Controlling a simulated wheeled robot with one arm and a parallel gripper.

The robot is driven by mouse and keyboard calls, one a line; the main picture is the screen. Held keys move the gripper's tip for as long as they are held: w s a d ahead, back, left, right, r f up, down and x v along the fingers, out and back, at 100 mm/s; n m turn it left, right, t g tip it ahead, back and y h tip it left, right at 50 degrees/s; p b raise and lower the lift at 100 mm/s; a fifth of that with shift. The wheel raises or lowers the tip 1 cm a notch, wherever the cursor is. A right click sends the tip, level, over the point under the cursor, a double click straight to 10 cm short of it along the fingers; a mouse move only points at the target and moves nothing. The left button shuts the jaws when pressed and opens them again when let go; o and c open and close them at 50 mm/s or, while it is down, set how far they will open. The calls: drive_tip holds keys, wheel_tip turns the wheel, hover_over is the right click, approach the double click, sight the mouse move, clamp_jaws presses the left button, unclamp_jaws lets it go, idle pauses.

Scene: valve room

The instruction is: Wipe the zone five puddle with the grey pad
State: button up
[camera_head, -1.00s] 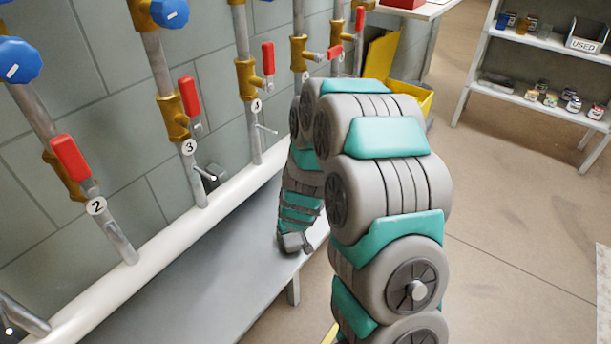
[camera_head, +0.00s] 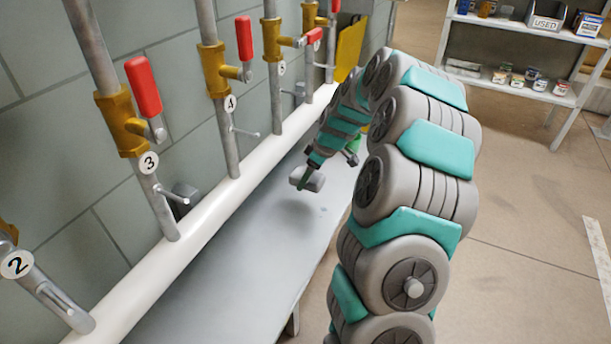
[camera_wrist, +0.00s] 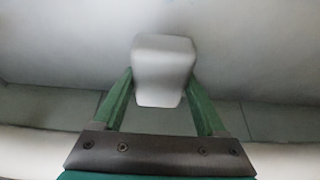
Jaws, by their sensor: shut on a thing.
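My gripper (camera_head: 309,177) is shut on the grey pad (camera_head: 313,183), which hangs over the grey bench (camera_head: 243,262) with a dark shadow below it. In the wrist view the pad (camera_wrist: 163,70) is a pale rounded block between the two green fingers of my gripper (camera_wrist: 163,88). The pad looks apart from the bench top. The pipe with tag 5 (camera_head: 281,69) stands on the wall beyond the bench, up and left of the pad. I cannot make out a puddle; my arm hides part of the bench's far end.
Pipes with red levers and tags 2 (camera_head: 17,264), 3 (camera_head: 149,162) and 4 (camera_head: 230,103) line the wall. A white pipe (camera_head: 193,229) runs along the bench's back. A shelf (camera_head: 520,88) with jars stands at the back right. The floor (camera_head: 510,250) at right is clear.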

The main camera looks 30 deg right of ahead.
hover_over(304, 201)
drive_tip(key=s, duration=0.1)
drive_tip(key=shift+d+f+b, duration=0.15)
drive_tip(key=shift+f+b, duration=0.05)
drive_tip(key=shift+f, duration=1.25)
drive_tip(key=shift+d+f+b, duration=0.15)
drive_tip(key=shift+f+b, duration=0.05)
drive_tip(key=shift+f, duration=1.25)
drive_tip(key=shift+f+b, duration=0.55)
drive_tip(key=shift+f, duration=0.5)
drive_tip(key=shift+s+d, duration=0.1)
